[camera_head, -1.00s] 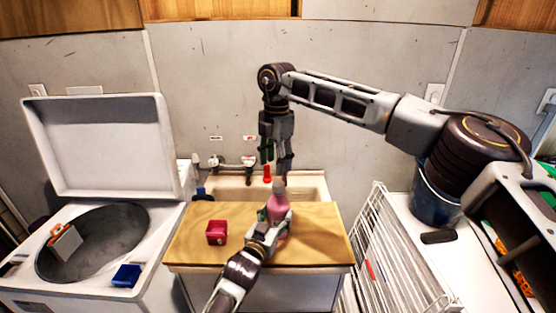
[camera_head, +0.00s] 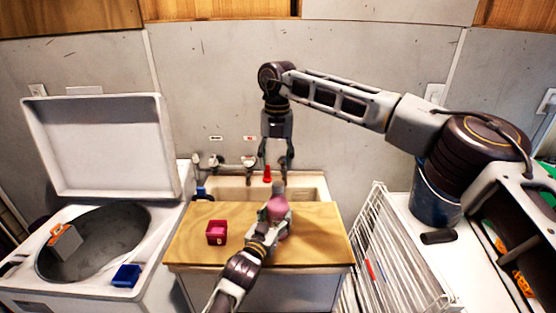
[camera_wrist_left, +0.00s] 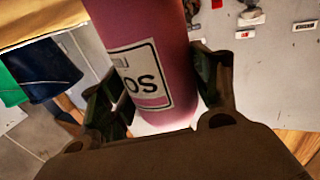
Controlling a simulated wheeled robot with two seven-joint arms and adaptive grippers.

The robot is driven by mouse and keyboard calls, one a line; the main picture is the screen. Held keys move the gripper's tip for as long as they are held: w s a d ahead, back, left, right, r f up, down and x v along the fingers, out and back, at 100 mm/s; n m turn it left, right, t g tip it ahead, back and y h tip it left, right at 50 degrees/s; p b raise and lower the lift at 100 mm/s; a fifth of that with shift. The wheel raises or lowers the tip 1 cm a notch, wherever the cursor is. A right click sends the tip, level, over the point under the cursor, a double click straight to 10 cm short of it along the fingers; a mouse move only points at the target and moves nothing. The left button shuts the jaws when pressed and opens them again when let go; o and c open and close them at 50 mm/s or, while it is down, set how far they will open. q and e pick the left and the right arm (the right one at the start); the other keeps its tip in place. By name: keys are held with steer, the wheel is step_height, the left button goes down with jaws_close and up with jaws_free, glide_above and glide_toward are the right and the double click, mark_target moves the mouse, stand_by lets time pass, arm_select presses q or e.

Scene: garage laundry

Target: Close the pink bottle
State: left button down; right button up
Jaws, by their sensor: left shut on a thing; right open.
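The pink bottle (camera_head: 277,206) is upright over the wooden counter in the head view, partly hidden by my left gripper. My left gripper (camera_head: 277,216) is shut around its body. The left wrist view shows the pink bottle (camera_wrist_left: 150,60) between both fingers (camera_wrist_left: 155,95), with a white label facing the camera. A small grey piece that looks like its cap (camera_head: 279,187) shows at the bottle's top; I cannot tell how it is seated. My right gripper (camera_head: 276,164) is open, pointing down above and slightly behind the bottle, apart from it.
A red box (camera_head: 217,232) sits on the counter (camera_head: 190,250), left of the bottle. Behind are a sink (camera_head: 313,187) and a red bottle (camera_head: 267,173). An open washer (camera_head: 160,225) stands left. A white rack (camera_head: 385,260) stands right.

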mark_target(278, 183)
steer(key=n, duration=0.7)
steer(key=shift+d, duration=0.15)
steer(key=n, duration=0.6)
steer(key=shift+d, duration=0.1)
steer(key=n, duration=1.4)
stand_by(0.4)
steer(key=shift+f, duration=0.15)
steer(key=shift+d+f, duration=0.1)
steer(key=shift+f, duration=3.75)
steer(key=shift+c, duration=0.3)
